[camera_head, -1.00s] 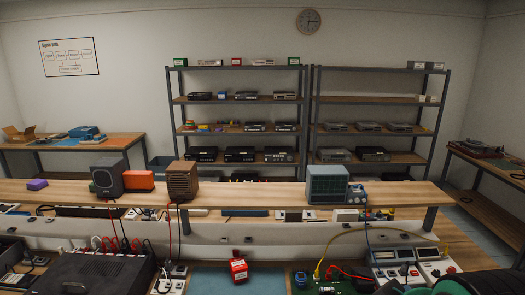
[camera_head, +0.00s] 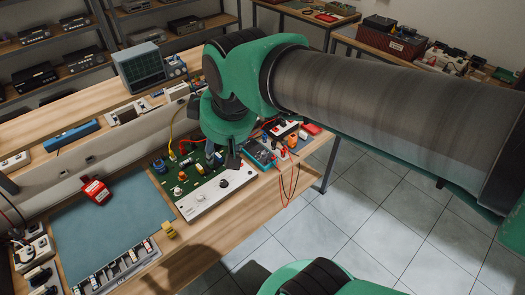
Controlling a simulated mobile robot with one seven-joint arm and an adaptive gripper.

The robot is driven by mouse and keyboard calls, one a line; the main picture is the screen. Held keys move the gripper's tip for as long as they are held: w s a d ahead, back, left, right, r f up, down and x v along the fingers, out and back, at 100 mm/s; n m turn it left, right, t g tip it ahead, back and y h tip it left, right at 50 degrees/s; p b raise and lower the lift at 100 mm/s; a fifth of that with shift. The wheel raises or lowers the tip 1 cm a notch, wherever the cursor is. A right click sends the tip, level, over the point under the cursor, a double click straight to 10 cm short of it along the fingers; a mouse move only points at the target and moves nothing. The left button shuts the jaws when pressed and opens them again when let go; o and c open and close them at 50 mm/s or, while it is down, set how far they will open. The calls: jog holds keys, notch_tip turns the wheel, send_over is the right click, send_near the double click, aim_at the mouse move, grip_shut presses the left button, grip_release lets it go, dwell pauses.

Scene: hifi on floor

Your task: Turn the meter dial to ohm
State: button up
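I cannot surely tell which thing is the meter. A small blue case (camera_head: 260,153) with red leads near it lies at the right part of the bench and may be the meter; its dial is too small to read. My green arm comes in from the right and bends down over the bench. My gripper (camera_head: 232,161) shows only as a small dark shape below the green wrist, just left of the blue case. Its fingers are mostly hidden, and I cannot tell whether they are open or touching anything.
A green circuit board with a silver knobbed panel (camera_head: 215,192) lies left of my gripper. A blue mat (camera_head: 105,222), a red container (camera_head: 96,191) and a small yellow object (camera_head: 169,230) lie further left. A grey oscilloscope (camera_head: 142,67) stands on the raised shelf. Red cables hang over the front edge.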

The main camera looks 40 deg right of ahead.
jog(key=w+d+f+n+g, duration=0.2)
jog(key=w+d+f+n, duration=0.2)
jog(key=w+d, duration=0.5)
jog(key=n+g+b, duration=0.2)
jog(key=n+g, duration=0.1)
jog(key=n, duration=0.6)
send_over(264, 153)
notch_tip(264, 153, down, 24)
jog(key=shift+w, duration=0.1)
notch_tip(264, 153, down, 14)
jog(key=shift+r+b, duration=0.15)
jog(key=shift+b, duration=0.95)
grip_shut()
